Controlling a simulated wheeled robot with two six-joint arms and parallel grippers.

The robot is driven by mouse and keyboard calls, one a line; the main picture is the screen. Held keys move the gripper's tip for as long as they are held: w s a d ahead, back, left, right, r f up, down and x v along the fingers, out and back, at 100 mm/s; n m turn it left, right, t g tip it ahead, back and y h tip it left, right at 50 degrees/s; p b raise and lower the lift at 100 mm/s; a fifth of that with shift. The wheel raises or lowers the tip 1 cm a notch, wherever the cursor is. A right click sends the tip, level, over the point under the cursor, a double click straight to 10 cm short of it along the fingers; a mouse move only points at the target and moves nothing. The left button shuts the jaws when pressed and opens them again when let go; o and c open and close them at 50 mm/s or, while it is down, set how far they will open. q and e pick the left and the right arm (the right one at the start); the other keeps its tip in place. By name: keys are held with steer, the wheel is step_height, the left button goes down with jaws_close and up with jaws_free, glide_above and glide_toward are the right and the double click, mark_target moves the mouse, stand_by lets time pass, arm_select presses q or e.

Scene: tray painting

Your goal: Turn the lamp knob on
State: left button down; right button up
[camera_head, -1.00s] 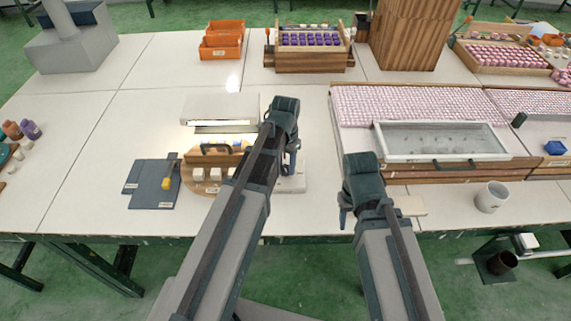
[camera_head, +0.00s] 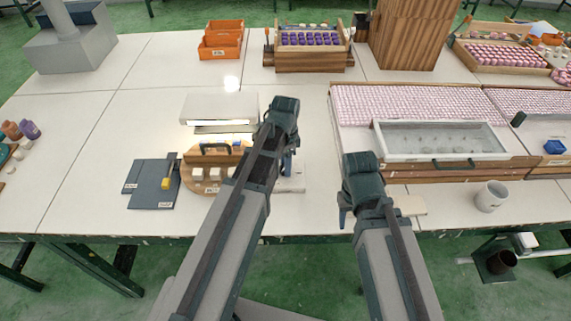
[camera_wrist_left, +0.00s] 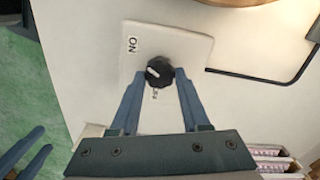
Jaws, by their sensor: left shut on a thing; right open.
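The black lamp knob (camera_wrist_left: 160,72) sits on a white plate (camera_wrist_left: 172,43) in the left wrist view. Its white pointer mark slants to the upper left. An ON label (camera_wrist_left: 132,45) is above and left of it; another label below is partly hidden. My left gripper (camera_wrist_left: 159,78) has its two blue fingers closed on the knob's sides. In the head view my left gripper (camera_head: 288,168) hides the knob, over the plate (camera_head: 293,182). The lamp's pale hood (camera_head: 218,107) has a bright glow under it. My right gripper (camera_head: 344,216) is open and empty near the table's front edge.
A round wooden board (camera_head: 199,187) with white blocks stands just left of my left arm, with dark grey sheets (camera_head: 152,188) farther left. A framed glass tray (camera_head: 440,142) and a white mug (camera_head: 491,197) are on the right.

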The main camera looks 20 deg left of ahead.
stand_by(0.5)
arm_select(q)
steer(key=shift+c, duration=1.9)
jaws_free()
steer(key=shift+r, duration=0.1)
step_height(320, 180, up, 14)
steer(key=p, duration=1.3)
steer(key=shift+f+p, duration=0.2)
steer(key=shift+p, duration=0.2)
